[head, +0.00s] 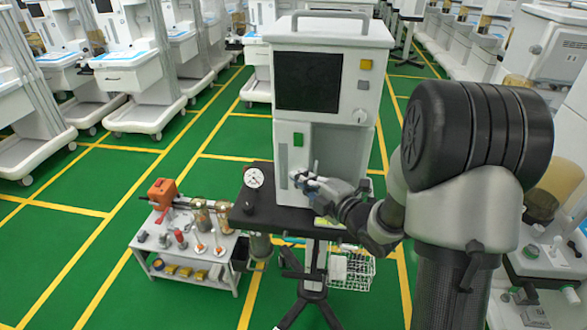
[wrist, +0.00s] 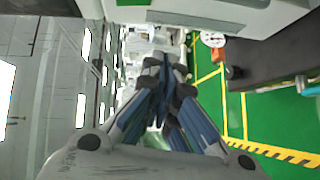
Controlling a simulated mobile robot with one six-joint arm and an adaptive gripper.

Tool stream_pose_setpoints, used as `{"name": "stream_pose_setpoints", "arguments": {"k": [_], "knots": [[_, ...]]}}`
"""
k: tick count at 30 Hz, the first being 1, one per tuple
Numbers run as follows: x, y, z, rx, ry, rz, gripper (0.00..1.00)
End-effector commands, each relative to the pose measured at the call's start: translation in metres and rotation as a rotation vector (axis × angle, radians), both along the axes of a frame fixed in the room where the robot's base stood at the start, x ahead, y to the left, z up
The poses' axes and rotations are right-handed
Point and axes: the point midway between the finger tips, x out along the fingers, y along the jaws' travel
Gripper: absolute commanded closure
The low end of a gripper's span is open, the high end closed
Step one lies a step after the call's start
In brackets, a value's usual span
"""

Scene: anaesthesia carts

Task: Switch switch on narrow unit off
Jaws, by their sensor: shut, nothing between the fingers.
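The narrow unit (head: 338,150) is a tall white machine with a dark screen, standing on a black-topped stand. A green square piece (head: 298,139) is on its lower front panel; it looks like a rocker switch, but I cannot read its position. A green piece (wrist: 133,2) also shows at the top edge of the wrist view, on the white casing (wrist: 220,16). My gripper (head: 303,177) is in front of the lower panel, below the green piece. In the wrist view my gripper (wrist: 165,62) has its fingers together and empty. I cannot tell whether the fingertips touch the panel.
The black stand top (head: 266,212) holds a round white gauge (head: 254,178) left of the unit. A low trolley (head: 190,257) with tools and bottles stands at the lower left. Other white carts (head: 131,75) line the back left. Green floor with yellow lines lies between.

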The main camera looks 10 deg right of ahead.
Motion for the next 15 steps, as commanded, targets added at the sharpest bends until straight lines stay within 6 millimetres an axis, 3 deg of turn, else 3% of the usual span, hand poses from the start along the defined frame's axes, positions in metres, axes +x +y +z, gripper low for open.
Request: {"name": "stream_pose_setpoints", "arguments": {"k": [6, 15], "knots": [[-0.033, -0.015, -0.004, 0.000, 0.001, -0.002, 1.00], [-0.043, -0.018, -0.005, 0.000, 0.000, 0.001, 1.00]]}}
